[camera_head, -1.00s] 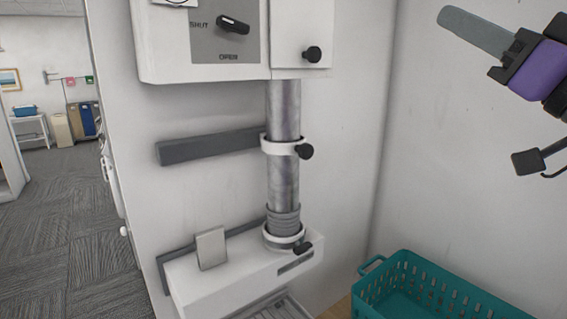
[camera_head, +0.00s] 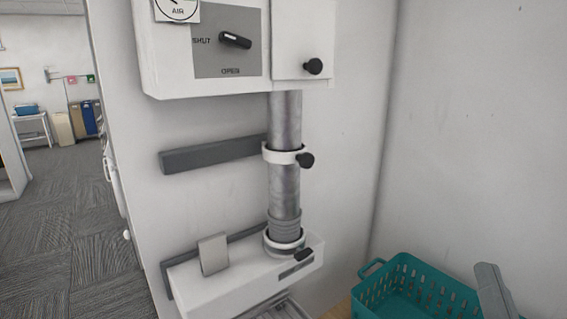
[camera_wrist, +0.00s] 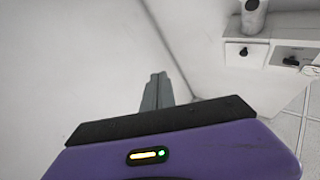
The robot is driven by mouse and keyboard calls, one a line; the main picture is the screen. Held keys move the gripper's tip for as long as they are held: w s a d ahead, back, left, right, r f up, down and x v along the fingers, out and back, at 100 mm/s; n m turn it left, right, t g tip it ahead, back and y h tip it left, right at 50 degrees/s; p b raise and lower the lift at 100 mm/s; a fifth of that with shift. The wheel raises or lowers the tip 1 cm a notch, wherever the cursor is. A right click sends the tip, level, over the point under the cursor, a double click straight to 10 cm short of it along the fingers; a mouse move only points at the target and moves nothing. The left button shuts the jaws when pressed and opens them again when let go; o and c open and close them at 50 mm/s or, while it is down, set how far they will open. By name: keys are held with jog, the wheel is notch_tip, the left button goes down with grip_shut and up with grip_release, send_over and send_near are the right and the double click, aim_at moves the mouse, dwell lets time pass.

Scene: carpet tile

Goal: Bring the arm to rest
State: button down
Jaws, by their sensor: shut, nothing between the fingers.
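My gripper (camera_head: 494,290) shows at the lower right of the head view, where only its grey fingers are in the picture, in front of the teal basket. In the wrist view my gripper (camera_wrist: 157,92) has its fingers together with nothing between them. It is clear of the wall and the white unit. The rest of my arm is out of the head view.
A teal basket (camera_head: 385,283) stands at the lower right. A white wall unit (camera_head: 150,50) with a black lever (camera_head: 235,40) sits above a metal pipe (camera_head: 286,122), which runs into a white box (camera_head: 190,285). Open carpet (camera_head: 60,210) lies at the left.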

jog(key=s+a+f+n+g+y+p, duration=0.1)
jog(key=s+a+f+g, duration=0.3)
jog(key=s+f, duration=0.6)
jog(key=s+a+f+n+g+y+p, duration=0.2)
jog(key=s+f, duration=0.8)
jog(key=s, duration=0.9)
jog(key=shift+a+f+n+g+y, duration=0.3)
jog(key=shift+a+n+g+y, duration=0.2)
jog(key=shift+a+n+g, duration=0.55)
